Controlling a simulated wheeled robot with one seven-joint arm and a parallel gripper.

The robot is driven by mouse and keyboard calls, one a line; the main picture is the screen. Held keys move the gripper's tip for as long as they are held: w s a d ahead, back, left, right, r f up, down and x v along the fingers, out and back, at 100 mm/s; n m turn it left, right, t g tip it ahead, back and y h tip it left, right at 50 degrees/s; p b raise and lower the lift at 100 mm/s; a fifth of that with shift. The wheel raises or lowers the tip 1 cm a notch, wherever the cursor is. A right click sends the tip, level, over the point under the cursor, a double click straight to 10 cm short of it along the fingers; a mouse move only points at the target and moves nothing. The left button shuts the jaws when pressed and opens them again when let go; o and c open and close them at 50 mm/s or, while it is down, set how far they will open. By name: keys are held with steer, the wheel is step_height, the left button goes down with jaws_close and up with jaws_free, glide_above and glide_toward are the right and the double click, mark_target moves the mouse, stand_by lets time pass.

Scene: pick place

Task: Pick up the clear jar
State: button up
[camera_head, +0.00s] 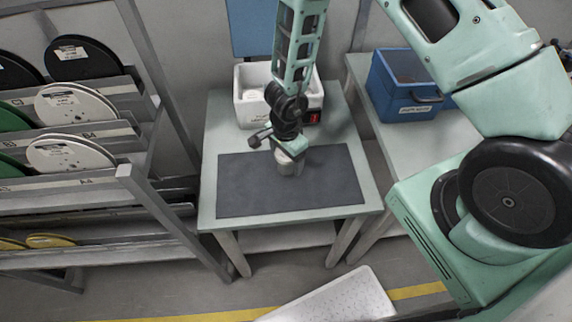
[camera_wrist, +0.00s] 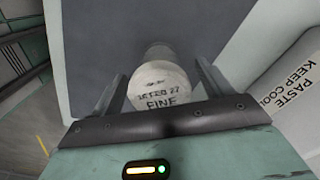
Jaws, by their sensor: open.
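The jar (camera_wrist: 160,84) shows in the wrist view, seen from above, with a pale round lid that bears dark print, partly readable as "FINE". Its body narrows away above the lid in the picture. In the head view the jar (camera_head: 287,167) stands on a dark mat (camera_head: 245,190), mostly hidden under my gripper. My gripper (camera_wrist: 158,88) is open, with one finger on each side of the jar's lid. I cannot tell whether either finger touches it.
The mat lies on a small pale table (camera_head: 213,140). A white bin (camera_head: 250,113) stands behind the mat, close to my arm. A blue bin (camera_head: 402,90) stands on a second table at right. A rack of reels (camera_head: 75,130) is at left. The mat around the jar looks clear.

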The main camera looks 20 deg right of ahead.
steer(key=shift+f, duration=0.5)
steer(key=shift+c, duration=0.3)
